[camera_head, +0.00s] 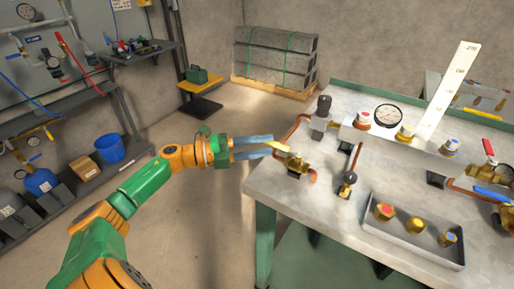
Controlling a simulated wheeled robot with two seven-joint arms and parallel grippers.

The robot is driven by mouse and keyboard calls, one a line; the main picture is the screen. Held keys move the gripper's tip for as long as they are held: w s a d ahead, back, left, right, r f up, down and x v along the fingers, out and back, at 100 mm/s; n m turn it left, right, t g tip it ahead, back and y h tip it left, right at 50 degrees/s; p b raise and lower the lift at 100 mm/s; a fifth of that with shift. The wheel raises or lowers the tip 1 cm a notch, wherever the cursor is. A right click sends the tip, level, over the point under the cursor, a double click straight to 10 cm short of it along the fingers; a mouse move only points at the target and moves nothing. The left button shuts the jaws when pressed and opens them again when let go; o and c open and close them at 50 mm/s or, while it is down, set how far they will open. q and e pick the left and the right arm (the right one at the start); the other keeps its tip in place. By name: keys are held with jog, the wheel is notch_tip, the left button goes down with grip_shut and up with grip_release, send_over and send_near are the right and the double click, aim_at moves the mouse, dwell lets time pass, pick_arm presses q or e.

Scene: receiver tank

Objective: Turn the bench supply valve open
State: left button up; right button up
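A brass valve (293,163) with a yellow lever (279,147) sits near the left edge of the grey bench (285,205), on a copper pipe. I take it for the bench supply valve; no label on it can be read. My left gripper (274,146) reaches in from the left, level with the lever. Its two blue-grey fingers are apart, with the lever's end showing between their tips. Whether either finger touches the lever cannot be told. My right gripper is not in view.
A grey tray (408,250) with several brass fittings lies at the bench front. Shelves (85,172) line the left wall. The floor between is clear.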

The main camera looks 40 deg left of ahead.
aim_at(270, 145)
pick_arm(q)
jog(key=v, duration=0.3)
jog(key=shift+s+a, duration=0.1)
jog(key=shift+s, duration=0.1)
jog(key=w+a+f+n+t+y+p, duration=0.1)
jog(key=a+f+n+t+y+p, duration=0.2)
jog(key=a+f+n+y, duration=0.35)
jog(key=s+f+n+g+y+p, duration=0.1)
jog(key=s+f+n+g+y, duration=0.15)
jog(key=f+n, duration=0.55)
jog(key=s+f+n+g+y+p, duration=0.1)
jog(key=s+f+n+y, duration=0.25)
jog(key=f, duration=0.75)
jog(key=s+d+f+n+g+p, duration=0.2)
jog(key=s+d+f+n+g, duration=0.35)
jog(key=s+f, duration=0.7)
jog(key=s+d+f+g, duration=0.4)
jog(key=s+d+g, duration=0.2)
jog(key=s+d, duration=0.7)
jog(key=s, duration=0.4)
jog(key=shift+f+p, duration=0.2)
jog(key=shift+p, duration=0.2)
